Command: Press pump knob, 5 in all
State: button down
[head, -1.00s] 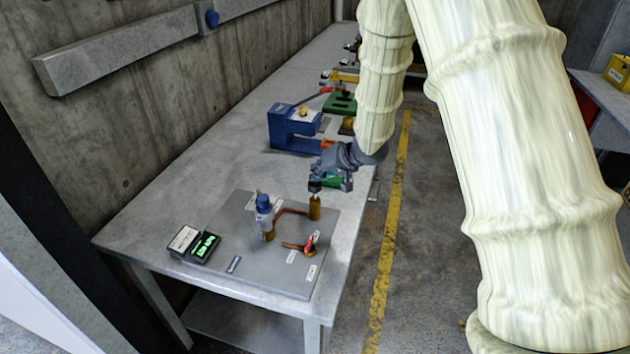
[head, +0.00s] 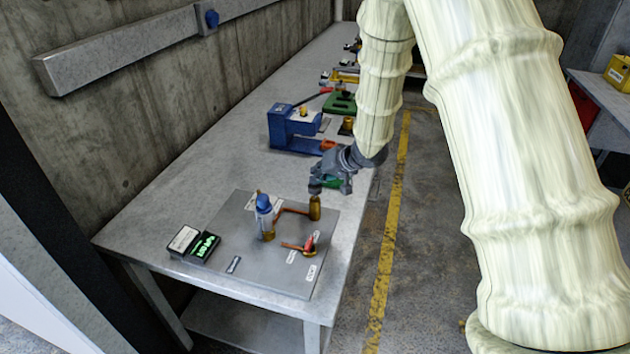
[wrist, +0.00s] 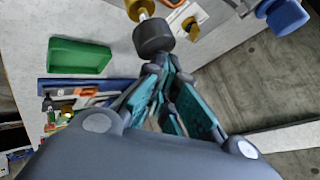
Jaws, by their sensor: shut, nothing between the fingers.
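The pump knob (head: 315,189) is a dark cylinder above the brass pump body (head: 315,209) on a grey plate. In the wrist view the dark knob (wrist: 153,38) shows large, with a short pale rod between it and the brass body (wrist: 139,8). My gripper (head: 320,180) is at the knob, its fingers shut and empty. In the wrist view the fingertips of my gripper (wrist: 161,66) are close to the knob's near end. I cannot tell whether they touch it.
The grey plate (head: 262,268) also carries a blue-capped cylinder (head: 264,215), a copper pipe (head: 291,211) and a red-handled valve (head: 308,244). A small green-lit display (head: 205,246) stands left of it. A blue press (head: 291,126) and a green tray (wrist: 79,57) lie beyond.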

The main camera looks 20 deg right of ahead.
jog(key=shift+s+f, duration=0.1)
jog(key=shift+f, duration=0.75)
dwell(0.8)
jog(key=shift+r, duration=0.1)
jog(key=shift+r+p, duration=2.3)
jog(key=shift+p, duration=0.3)
notch_tip(320, 180, up, 5)
jog(key=p, duration=0.5)
dwell(1.3)
